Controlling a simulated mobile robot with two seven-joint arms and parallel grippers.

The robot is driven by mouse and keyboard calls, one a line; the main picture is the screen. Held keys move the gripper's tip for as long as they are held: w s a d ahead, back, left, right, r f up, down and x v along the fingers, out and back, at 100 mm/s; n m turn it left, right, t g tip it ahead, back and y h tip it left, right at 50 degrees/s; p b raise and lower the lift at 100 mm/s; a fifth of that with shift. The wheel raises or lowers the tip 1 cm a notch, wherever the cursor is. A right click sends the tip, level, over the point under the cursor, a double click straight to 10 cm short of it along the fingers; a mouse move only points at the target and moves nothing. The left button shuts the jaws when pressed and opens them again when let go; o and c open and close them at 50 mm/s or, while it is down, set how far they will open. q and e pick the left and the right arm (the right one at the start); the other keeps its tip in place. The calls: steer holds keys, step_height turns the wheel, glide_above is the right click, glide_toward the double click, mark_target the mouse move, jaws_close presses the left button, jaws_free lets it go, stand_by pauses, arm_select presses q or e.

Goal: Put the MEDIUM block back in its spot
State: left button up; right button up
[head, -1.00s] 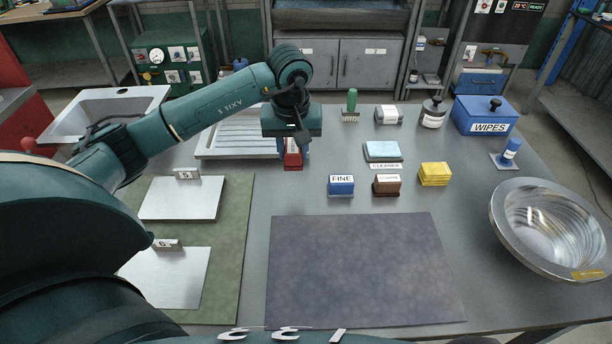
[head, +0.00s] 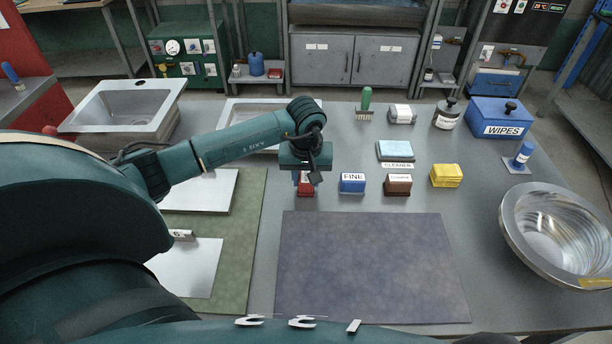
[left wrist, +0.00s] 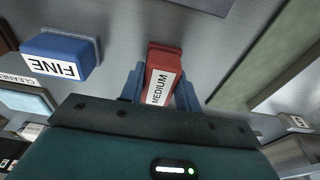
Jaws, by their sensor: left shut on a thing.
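The red MEDIUM block (left wrist: 163,76) is between the fingers of my left gripper (left wrist: 160,88), with its label showing in the left wrist view. In the head view the red block (head: 306,188) shows below my left gripper (head: 307,178), just left of the blue FINE block (head: 352,184). The FINE block (left wrist: 62,55) also shows in the left wrist view, apart from the red one. The brown block (head: 398,185) is to the right of the FINE block. Whether the red block touches the table is hard to tell. My right gripper is not seen.
A light blue pad (head: 395,150) lies behind, by the CLEANER label. A purple-grey mat (head: 370,265) in front is empty. A metal bowl (head: 555,235) is at the right. Metal plates (head: 205,190) lie on the green mat at left.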

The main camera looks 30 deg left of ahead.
mark_target(305, 181)
arm_select(q)
steer(key=shift+f, duration=0.25)
steer(key=o, duration=1)
steer(key=shift+r, duration=0.1)
step_height(305, 181, up, 12)
steer(key=s+b, duration=0.1)
steer(key=shift+s+d+r, duration=0.15)
steer(key=shift+s+d, duration=0.05)
steer(key=shift+d, duration=0.2)
